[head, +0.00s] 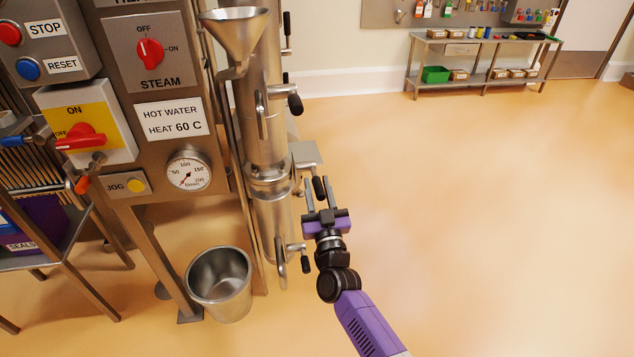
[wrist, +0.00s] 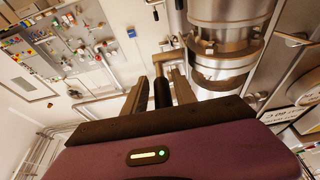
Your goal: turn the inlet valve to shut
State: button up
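A steel column (head: 268,150) stands left of my arm, with several black-gripped lever handles on its right side. No label names the inlet valve, so I cannot tell for sure which handle belongs to it. My gripper (head: 319,188) is at the middle black handle (head: 319,194), right of the column. In the wrist view that black handle (wrist: 162,93) stands between the two fingers of my gripper (wrist: 160,90). The fingers are apart, with a gap visible beside the handle. The valve body behind the handle is partly hidden.
Another black handle (head: 295,103) sits above and a lower one (head: 305,263) below, near my wrist. A steel bucket (head: 220,285) is on the floor at the column's foot. A control panel (head: 150,80) stands at left. The floor (head: 480,220) at right is clear.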

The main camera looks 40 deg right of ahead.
jog(key=shift+o, duration=0.4)
jog(key=shift+r, duration=0.4)
jog(key=p+v, duration=0.2)
jog(key=v, duration=0.5)
jog(key=shift+s+a+f, duration=0.2)
jog(key=shift+s+f, duration=0.05)
jog(key=s+a+f+n+y, duration=0.1)
jog(key=s+a+n+y, duration=0.3)
jog(key=s+a, duration=0.65)
jog(key=s+a+f+n+y, duration=0.1)
jog(key=s+a+y, duration=0.5)
jog(key=s, duration=0.7)
jog(key=s+a+r+n+g+y, duration=0.1)
jog(key=s+a+r+g, duration=0.1)
jog(key=s+r, duration=0.3)
jog(key=s+a+r+n+g+y, duration=0.1)
jog(key=s+a+r, duration=0.15)
jog(key=s, duration=0.35)
notch_tip(320, 180, up, 26)
jog(key=p, duration=2.5)
jog(key=shift+f+p, duration=0.25)
jog(key=shift+p, duration=0.15)
